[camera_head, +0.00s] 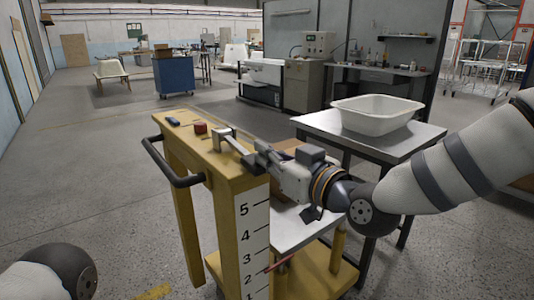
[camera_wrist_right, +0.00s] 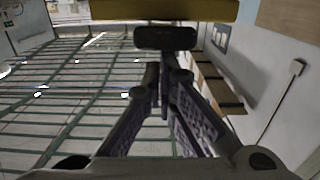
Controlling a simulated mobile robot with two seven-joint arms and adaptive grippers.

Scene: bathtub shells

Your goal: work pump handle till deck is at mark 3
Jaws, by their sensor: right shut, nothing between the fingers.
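The yellow pump cart (camera_head: 232,182) stands upright in front of me with a white scale numbered 1 to 5 (camera_head: 256,240). A red pointer (camera_head: 279,264) sits between marks 2 and 3, nearer 2. The pale deck (camera_head: 302,232) is partly hidden behind my right arm. A metal lever (camera_head: 238,146) slopes from a bracket on the cart top. My right gripper (camera_head: 260,155) is shut and empty beside this lever; contact is unclear. In the wrist view its fingertips (camera_wrist_right: 164,78) point toward a dark rounded bar (camera_wrist_right: 165,38). My left gripper is out of view.
A black push handle (camera_head: 176,170) juts from the cart's left side. A red button (camera_head: 200,128) is on its top. A grey table (camera_head: 336,124) with a white basin (camera_head: 377,115) stands close behind on the right. The floor at left is clear.

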